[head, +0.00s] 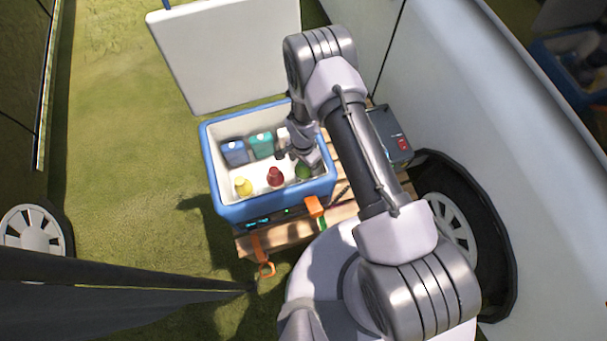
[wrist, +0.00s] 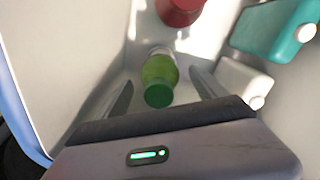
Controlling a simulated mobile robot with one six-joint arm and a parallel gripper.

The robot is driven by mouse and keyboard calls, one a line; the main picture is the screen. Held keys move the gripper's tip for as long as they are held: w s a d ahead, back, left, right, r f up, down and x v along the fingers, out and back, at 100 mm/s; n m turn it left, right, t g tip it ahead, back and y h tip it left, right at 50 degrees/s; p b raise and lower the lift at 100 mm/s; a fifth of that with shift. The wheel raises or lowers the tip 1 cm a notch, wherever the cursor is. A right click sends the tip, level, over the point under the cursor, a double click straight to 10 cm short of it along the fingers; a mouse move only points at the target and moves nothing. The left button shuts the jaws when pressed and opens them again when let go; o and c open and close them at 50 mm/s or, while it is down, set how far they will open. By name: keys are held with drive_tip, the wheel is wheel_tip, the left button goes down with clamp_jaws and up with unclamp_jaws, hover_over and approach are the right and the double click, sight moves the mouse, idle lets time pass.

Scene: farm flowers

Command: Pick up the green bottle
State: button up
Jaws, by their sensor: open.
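The green bottle (wrist: 160,72) stands inside a blue cooler box with a white inside, its dark green cap toward the wrist camera. In the head view the green bottle (head: 303,172) is at the right end of the near row, partly covered by my gripper. My gripper (wrist: 161,88) is open, with one finger on each side of the bottle in the wrist view. I cannot tell whether the fingers touch it or how far down they reach. In the head view my gripper (head: 287,154) is over the right part of the box.
The cooler box (head: 207,165) also holds a red bottle (head: 275,176), a yellow bottle (head: 243,186), a blue container (head: 235,152), a teal container (head: 262,144) and a white container (wrist: 243,82). Its walls are close around my gripper. A white vehicle (head: 440,80) stands to the right.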

wheel_tip(320, 180, down, 2)
drive_tip(key=shift+r, duration=0.15)
clamp_jaws()
drive_tip(key=shift+r, duration=0.1)
